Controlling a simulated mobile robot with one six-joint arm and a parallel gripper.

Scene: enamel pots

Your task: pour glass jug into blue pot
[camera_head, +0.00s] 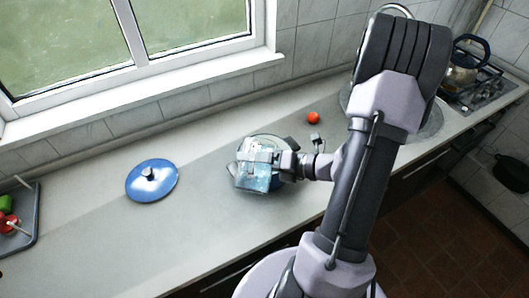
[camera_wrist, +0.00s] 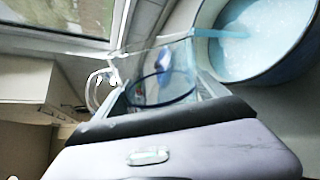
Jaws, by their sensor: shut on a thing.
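My gripper (camera_head: 277,160) is shut on the glass jug (camera_head: 249,172), a clear vessel with a bluish tint. In the wrist view my gripper (camera_wrist: 165,120) fills the lower middle, with the tilted jug (camera_wrist: 150,88) just beyond it. The blue pot (camera_wrist: 296,60) is at the upper right of the wrist view, with pale blue liquid inside. A pale blue streak runs from the jug's edge over the pot's rim into it. In the head view the jug and my gripper cover most of the pot, so its outline is hard to tell.
A blue lid (camera_head: 152,181) lies on the grey counter (camera_head: 120,240) left of the jug. A red tomato-like thing (camera_head: 313,118) lies behind my arm. A grey tray (camera_head: 22,235) with red and green items is at the far left. A kettle (camera_head: 466,60) stands on the hob.

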